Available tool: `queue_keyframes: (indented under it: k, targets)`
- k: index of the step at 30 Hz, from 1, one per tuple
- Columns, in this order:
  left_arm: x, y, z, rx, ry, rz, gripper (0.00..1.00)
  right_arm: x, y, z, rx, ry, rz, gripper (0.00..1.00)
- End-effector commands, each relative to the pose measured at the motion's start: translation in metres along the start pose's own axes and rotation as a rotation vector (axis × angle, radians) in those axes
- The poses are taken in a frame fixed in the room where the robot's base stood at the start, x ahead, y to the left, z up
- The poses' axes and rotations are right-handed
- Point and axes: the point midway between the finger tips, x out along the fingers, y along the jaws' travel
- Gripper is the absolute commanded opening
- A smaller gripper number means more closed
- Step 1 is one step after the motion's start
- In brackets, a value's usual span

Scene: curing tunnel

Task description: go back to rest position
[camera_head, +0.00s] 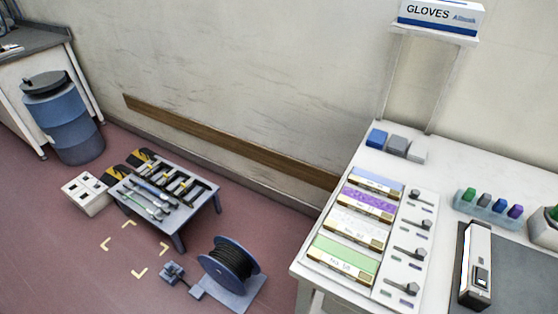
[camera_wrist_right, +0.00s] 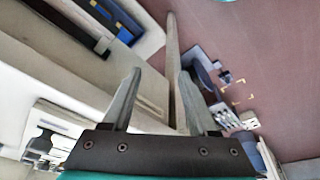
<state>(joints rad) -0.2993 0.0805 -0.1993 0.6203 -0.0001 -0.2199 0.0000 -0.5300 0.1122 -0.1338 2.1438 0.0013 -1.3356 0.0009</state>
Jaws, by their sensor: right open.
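My right gripper (camera_wrist_right: 160,72) shows in the right wrist view with its two grey fingers spread apart. Nothing is held between them. Behind the fingers are the edge of a pale bench and the reddish floor. Neither of my grippers shows in the head view, and my left gripper is in no view.
A white workbench (camera_head: 332,223) at right holds a tunnel unit with coloured panels, a handheld device (camera_head: 476,262) and small blocks. A low tool table (camera_head: 181,226), cable reel (camera_head: 229,260) and blue drum (camera_head: 70,125) stand on the floor. Open floor lies at lower left.

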Motion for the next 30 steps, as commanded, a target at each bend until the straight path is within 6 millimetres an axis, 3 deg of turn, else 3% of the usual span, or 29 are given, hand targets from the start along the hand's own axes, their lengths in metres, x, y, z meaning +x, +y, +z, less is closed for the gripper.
queue_keyframes:
  k: [1,6,15,24,30]
  targets:
    - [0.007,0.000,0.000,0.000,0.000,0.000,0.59,0.024,-0.001,0.008,-0.002,-0.014,-0.001,0.59]
    - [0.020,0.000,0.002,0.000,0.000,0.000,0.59,0.091,-0.004,0.035,-0.007,-0.041,-0.005,0.59]
    - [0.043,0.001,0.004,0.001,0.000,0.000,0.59,0.194,-0.009,0.106,-0.018,-0.091,-0.011,0.59]
    - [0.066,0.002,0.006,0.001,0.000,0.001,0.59,0.265,-0.012,0.196,-0.030,-0.141,-0.016,0.59]
    - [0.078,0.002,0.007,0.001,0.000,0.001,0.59,0.288,-0.012,0.248,-0.037,-0.166,-0.018,0.59]
